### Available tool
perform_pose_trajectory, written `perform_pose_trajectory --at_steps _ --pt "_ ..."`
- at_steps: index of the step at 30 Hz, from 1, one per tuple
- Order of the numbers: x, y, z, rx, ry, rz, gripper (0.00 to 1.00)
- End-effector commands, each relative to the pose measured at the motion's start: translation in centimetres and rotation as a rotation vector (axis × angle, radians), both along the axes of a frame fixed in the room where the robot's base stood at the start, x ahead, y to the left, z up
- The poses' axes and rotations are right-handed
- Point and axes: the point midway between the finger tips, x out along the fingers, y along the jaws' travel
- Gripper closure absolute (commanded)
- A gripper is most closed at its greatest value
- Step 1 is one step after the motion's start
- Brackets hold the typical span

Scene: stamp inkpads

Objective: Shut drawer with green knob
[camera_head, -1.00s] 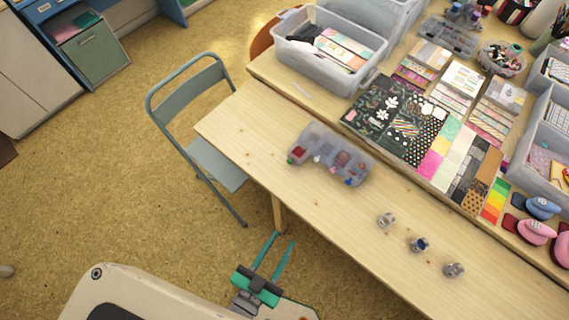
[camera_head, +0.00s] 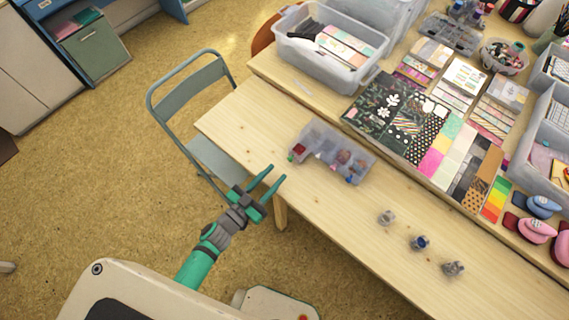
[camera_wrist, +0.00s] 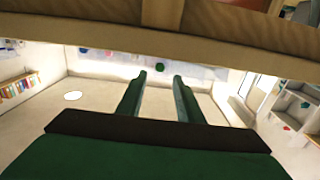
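A clear plastic drawer box (camera_head: 338,142) stands near the front edge of the table in the head view. Its leftmost drawer (camera_head: 298,150), with a red item inside, sticks out further than the others and has a small green knob (camera_head: 291,159). The green knob (camera_wrist: 160,66) also shows in the wrist view, beyond and between my fingertips. My gripper (camera_head: 279,174) is open and empty, just off the table's front edge, below and left of the box. It is apart from the knob. In the wrist view my two fingers (camera_wrist: 160,80) point toward the box.
The wooden table (camera_head: 250,115) edge crosses the top of the wrist view, close to my gripper. A grey folding chair (camera_head: 212,150) stands left of the table. Small jars (camera_head: 420,243) stand to the right of the box. Bare tabletop lies left of it.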

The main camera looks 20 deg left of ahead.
Motion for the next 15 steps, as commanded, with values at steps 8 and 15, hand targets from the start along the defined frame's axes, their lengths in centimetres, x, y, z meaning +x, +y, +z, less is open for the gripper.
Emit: perform_pose_trajectory --at_steps 8,15 --pt "4.1 -1.7 0.0 0.0 0.001 -0.003 0.67" --pt "5.4 -2.1 0.0 0.001 0.002 -0.001 0.67"
